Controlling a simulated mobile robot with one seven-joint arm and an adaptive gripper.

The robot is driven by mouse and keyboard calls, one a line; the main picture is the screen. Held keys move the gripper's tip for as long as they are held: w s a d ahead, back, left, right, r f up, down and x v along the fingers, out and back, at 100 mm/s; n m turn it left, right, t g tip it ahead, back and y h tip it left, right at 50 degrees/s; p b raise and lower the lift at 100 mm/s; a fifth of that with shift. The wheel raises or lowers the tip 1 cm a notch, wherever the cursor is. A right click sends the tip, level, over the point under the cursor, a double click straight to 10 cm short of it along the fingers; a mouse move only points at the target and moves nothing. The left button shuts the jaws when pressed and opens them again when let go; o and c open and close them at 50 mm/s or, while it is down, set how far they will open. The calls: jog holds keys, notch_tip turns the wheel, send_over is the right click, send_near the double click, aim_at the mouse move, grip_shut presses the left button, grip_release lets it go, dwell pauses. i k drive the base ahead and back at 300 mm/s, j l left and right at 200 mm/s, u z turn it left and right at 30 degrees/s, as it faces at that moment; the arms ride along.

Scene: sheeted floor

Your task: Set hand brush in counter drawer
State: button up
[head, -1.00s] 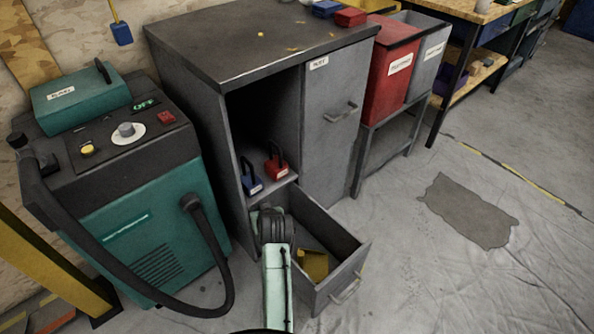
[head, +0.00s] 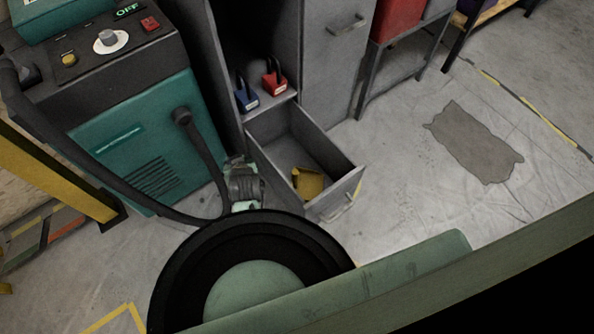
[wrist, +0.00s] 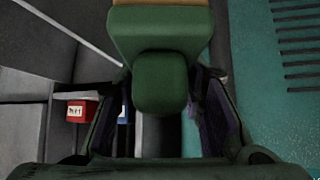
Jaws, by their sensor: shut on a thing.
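The hand brush (wrist: 160,80) is a green block with a tan edge at the top of the wrist view. My gripper (wrist: 163,108) is shut on it, with a dark finger on each side. In the head view the brush and the fingers are hidden behind my arm, which stands just left of the drawer. The counter drawer (head: 338,188) is pulled open low on the grey cabinet. A yellow object (head: 308,183) lies inside it near the front, and the rest of its floor looks bare.
A blue padlock (head: 246,98) and a red padlock (head: 274,80) stand on the shelf above the drawer. A teal machine (head: 150,140) with a black hose (head: 205,150) stands close on the left. Floor to the drawer's right is clear, with a grey patch (head: 475,145).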

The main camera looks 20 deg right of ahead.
aim_at(281, 158)
jog(key=l+u, duration=0.3)
jog(key=l, duration=0.35)
jog(key=l+u, duration=0.3)
jog(key=l, duration=0.35)
jog(key=k+l+u, duration=0.25)
jog(key=l, duration=0.35)
jog(key=l+u, duration=0.45)
jog(key=l, duration=0.55)
jog(key=l+u, duration=0.45)
jog(key=l, duration=0.5)
jog(key=l+u, duration=0.5)
jog(key=l, duration=0.8)
jog(key=i+l+u, duration=0.15)
jog(key=l, duration=0.25)
jog(key=i, duration=0.1)
